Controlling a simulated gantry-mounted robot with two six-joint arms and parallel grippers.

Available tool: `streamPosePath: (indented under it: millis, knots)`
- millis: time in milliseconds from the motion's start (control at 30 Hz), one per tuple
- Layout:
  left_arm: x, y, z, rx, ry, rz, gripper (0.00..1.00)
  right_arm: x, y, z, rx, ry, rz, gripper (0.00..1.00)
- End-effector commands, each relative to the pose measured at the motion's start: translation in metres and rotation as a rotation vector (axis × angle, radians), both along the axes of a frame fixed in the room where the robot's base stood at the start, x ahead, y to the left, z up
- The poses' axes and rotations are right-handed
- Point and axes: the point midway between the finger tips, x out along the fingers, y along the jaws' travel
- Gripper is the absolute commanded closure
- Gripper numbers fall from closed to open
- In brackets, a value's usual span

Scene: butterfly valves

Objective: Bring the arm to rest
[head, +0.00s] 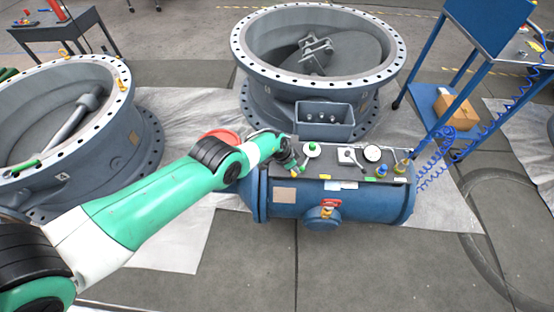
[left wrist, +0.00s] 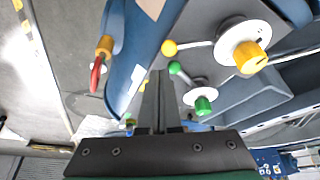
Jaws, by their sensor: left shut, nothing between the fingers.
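My left arm, green and white, comes in from the left in the head view. Its gripper (head: 291,160) is at the left end of a dark panel (head: 335,173) on top of a blue tank (head: 270,202). In the left wrist view the two fingers (left wrist: 160,78) lie together, with nothing between them. Beyond them are a green-knobbed lever (left wrist: 203,104) and a yellow-knobbed lever (left wrist: 248,57). I cannot tell whether the fingertips touch the panel. My right gripper is not in view.
The panel also carries a white gauge (head: 372,153) and a blue knob (head: 382,170). A red valve handle (head: 331,203) is on the tank's front. Large grey flanged valves (head: 255,95) stand behind and to the left (head: 118,125). A blue stand (head: 428,97) is at right. The front floor is clear.

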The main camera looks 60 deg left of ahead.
Motion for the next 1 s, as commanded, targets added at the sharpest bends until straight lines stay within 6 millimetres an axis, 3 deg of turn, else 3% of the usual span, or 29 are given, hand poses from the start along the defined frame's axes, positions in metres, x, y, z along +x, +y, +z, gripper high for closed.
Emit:
streamPosePath:
  millis: [633, 767, 800, 867, 967, 1000]
  knots:
    - [-0.002, -0.001, 0.003, -0.001, 0.004, -0.002, 1.0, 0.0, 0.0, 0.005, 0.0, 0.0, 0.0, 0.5]
    - [0.005, -0.032, 0.013, -0.005, 0.014, -0.059, 1.0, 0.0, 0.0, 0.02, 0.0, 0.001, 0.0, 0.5]
    - [0.013, -0.05, 0.021, -0.001, 0.004, -0.095, 1.0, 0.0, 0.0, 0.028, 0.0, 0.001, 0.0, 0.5]
    - [0.042, -0.067, 0.045, 0.008, -0.071, -0.125, 1.0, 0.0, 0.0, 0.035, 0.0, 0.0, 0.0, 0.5]
    - [0.096, -0.101, 0.099, -0.038, -0.257, -0.131, 1.0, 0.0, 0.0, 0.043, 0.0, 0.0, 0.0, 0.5]
    - [0.117, -0.114, 0.125, -0.062, -0.344, -0.13, 1.0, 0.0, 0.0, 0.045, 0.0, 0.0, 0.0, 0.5]
